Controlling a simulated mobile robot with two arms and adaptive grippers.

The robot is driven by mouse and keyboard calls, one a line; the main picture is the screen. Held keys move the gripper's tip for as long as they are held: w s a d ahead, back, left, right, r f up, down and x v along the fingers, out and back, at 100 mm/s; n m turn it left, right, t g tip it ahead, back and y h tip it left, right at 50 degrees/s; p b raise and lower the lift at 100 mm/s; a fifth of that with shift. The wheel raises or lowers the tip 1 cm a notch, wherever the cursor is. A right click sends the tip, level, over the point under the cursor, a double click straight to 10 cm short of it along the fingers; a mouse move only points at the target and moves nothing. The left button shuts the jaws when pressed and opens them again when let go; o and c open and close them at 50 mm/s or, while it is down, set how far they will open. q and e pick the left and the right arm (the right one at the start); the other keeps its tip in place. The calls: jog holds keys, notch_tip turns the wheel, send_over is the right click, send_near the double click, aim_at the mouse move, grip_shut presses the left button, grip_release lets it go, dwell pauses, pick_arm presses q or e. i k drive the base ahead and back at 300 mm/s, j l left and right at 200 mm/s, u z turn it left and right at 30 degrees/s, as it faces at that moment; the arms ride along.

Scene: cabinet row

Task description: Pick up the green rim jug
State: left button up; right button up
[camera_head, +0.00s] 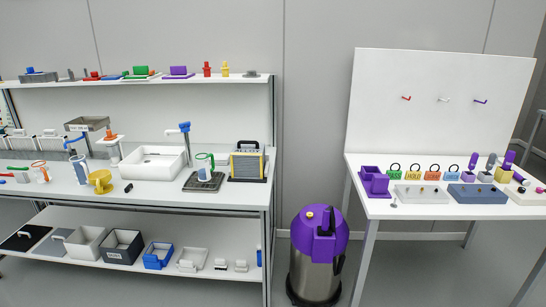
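A jug with green on its rim and handle (203,166) stands upright on a dark drip tray (214,184) on the worktop of the left bench. It is right of the white sink and left of a black and yellow machine. A similar jug with an orange rim (41,175) and one with blue (79,170) stand farther left on the same worktop. Neither of my grippers shows in this view.
A white sink (137,164) with a blue-topped tap (185,136) stands left of the green jug. The black and yellow machine (247,163) stands close on its right. A yellow stand (100,181) is near the front edge. A purple-topped canister (318,250) stands between the benches.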

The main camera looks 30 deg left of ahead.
aim_at(204, 171)
jog(key=i+l+u, duration=0.25)
jog(key=i, duration=0.35)
jog(key=i+l+u, duration=0.3)
jog(key=i, duration=0.25)
jog(key=l, duration=0.1)
